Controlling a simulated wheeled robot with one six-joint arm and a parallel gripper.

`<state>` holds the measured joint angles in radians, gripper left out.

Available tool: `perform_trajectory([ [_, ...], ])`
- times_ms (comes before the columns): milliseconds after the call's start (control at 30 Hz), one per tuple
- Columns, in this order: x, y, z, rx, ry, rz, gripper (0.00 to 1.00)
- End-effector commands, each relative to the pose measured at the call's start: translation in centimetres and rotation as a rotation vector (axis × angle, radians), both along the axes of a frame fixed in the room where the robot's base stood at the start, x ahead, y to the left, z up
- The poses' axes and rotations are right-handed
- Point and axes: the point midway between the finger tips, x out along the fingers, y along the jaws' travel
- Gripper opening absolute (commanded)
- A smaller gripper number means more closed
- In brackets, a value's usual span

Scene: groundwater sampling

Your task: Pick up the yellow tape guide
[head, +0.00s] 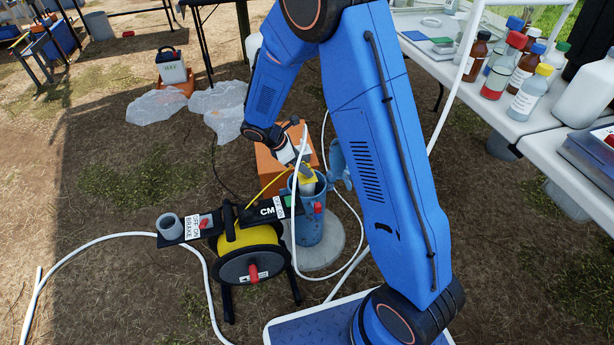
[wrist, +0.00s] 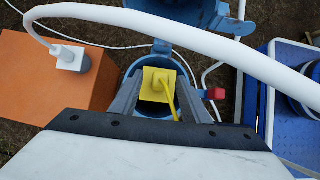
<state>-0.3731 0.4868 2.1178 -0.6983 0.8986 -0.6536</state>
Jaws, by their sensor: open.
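The yellow tape guide (wrist: 158,84) sits at the mouth of the blue well pipe (head: 309,225), with yellow tape running from it. It also shows in the head view (head: 306,175), partly covered by my gripper. My gripper (wrist: 158,82) is open, with one finger on each side of the guide. I cannot tell whether either finger touches it. The yellow tape leads down left to the tape reel (head: 249,238), which is black and yellow and marked CM.
An orange box (wrist: 50,80) stands beside the pipe, with a white fitting (wrist: 70,58) on it. A white hose (wrist: 200,32) arches across my wrist view. The blue well cap (head: 338,160) hangs open behind. A bottle-laden table (head: 460,85) stands at the right.

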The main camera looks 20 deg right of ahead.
Motion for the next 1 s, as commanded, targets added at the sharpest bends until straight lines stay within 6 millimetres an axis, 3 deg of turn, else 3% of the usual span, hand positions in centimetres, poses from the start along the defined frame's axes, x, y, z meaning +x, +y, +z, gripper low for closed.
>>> perform_trajectory([
  [133,-0.1,-1.0,-1.6,-0.001,0.003,0.001,0.42],
  [367,0.0,-1.2,-1.8,0.000,0.000,0.000,0.42],
  [400,0.0,-1.2,-1.8,0.000,0.000,0.000,0.40],
  [567,0.0,-1.2,-1.8,0.000,0.000,0.000,0.02],
  [600,0.0,-1.2,-1.8,0.000,0.000,0.000,0.00],
  [867,0.0,-1.2,-1.7,0.000,0.000,0.000,0.00],
  [1000,0.1,-1.1,-0.7,0.001,-0.002,0.000,0.00],
])
